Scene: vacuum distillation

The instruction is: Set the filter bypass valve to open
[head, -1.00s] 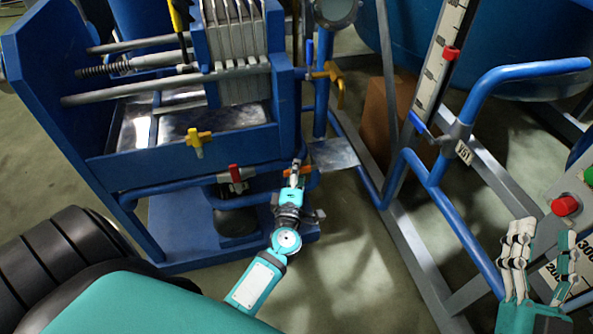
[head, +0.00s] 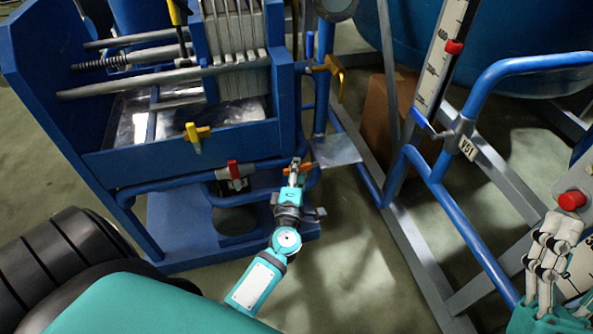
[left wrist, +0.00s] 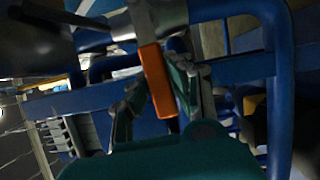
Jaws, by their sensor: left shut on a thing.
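The valve with an orange handle (head: 300,168) sits on the blue pipework at the lower right of the blue press frame. My left gripper (head: 297,172) is at this handle and shut on it. In the left wrist view the orange handle (left wrist: 157,80) runs between the fingers of my left gripper (left wrist: 160,98). The valve body is mostly hidden behind the gripper, and I cannot read the valve's setting. My right gripper (head: 555,255) is at the lower right, away from the valve. Its fingers overlap in the picture, so its opening is unclear.
A red-handled valve (head: 233,170) is just left of the gripper. A yellow valve (head: 195,135) is on the press frame (head: 130,165), and another yellow-orange handle (head: 332,72) is above right. A metal plate (head: 337,151) is close on the right. Blue pipes (head: 428,170) stand farther right.

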